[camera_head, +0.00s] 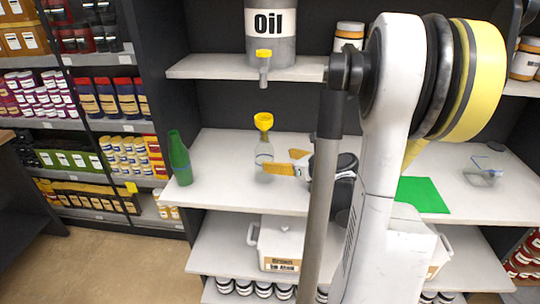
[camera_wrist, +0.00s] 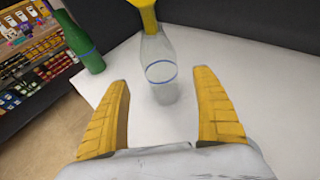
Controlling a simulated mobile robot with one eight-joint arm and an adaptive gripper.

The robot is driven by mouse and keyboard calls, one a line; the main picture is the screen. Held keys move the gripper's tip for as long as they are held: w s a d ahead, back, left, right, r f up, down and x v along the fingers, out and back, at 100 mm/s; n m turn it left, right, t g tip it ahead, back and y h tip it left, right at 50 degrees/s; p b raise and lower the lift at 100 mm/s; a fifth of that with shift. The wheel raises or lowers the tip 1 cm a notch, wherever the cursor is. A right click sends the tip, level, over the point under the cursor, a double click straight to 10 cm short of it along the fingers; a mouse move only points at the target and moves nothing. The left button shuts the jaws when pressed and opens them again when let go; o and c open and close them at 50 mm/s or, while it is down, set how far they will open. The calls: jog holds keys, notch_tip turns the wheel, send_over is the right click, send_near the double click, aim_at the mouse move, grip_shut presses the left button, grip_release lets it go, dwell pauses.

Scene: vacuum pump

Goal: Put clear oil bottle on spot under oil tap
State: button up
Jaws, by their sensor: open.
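The clear oil bottle (camera_head: 264,154) stands upright on the middle shelf, a blue ring around it and a yellow funnel (camera_head: 263,121) in its mouth. In the head view it is below the oil tap (camera_head: 264,66), with a gap between funnel and tap. I cannot see a marked spot under it. My gripper (camera_head: 284,161) is open at shelf height, just right of the bottle in the head view. In the wrist view the bottle (camera_wrist: 160,72) stands ahead of my open gripper (camera_wrist: 162,80), centred between its yellow fingers, with no contact visible.
A green bottle (camera_head: 179,158) stands at the shelf's left edge. A green mat (camera_head: 422,195) and a clear glass container (camera_head: 484,170) are on the right. The oil tank (camera_head: 270,42) sits on the shelf above. Bare shelf lies between the two bottles.

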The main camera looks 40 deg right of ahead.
jog(key=s+a+r+n+g+y, duration=0.1)
jog(key=a+n+g, duration=0.1)
jog(key=a+n, duration=0.7)
jog(key=s+a+r+n+g+y, duration=0.1)
jog(key=a+r+n+g+y, duration=0.1)
jog(key=a+n, duration=0.75)
jog(key=s+a+n+g+h, duration=0.1)
jog(key=s+a+n, duration=0.4)
jog(key=a+n, duration=0.2)
jog(key=s+a+r+n+g, duration=0.1)
jog(key=s+a+n, duration=0.4)
jog(key=a+n, duration=0.3)
jog(key=n, duration=0.3)
jog(key=shift+a+r+h, duration=0.15)
jog(key=shift+r+h, duration=0.05)
jog(key=shift+h, duration=0.2)
